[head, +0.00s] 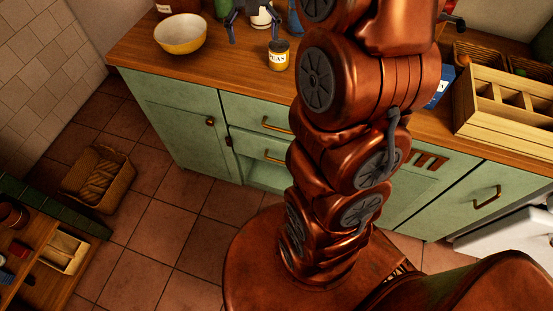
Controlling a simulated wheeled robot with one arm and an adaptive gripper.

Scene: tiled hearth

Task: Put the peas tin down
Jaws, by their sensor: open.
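The peas tin (278,57), with a cream label reading PEAS, appears to stand upright on the wooden counter (228,72), close to its front edge. My gripper (253,38) is dark grey and open, with its fingers spread and pointing down. Its right finger shows just above and behind the tin in the picture; I cannot tell whether it touches the tin. Nothing shows held between the fingers. The upper part of the gripper is cut off by the top edge of the view.
A yellow bowl (180,35) stands left on the counter. A white item (262,17), a green item (222,8) and a blue item (295,20) are behind the gripper. A wooden divided crate (505,130) is at right. Counter between bowl and tin is clear.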

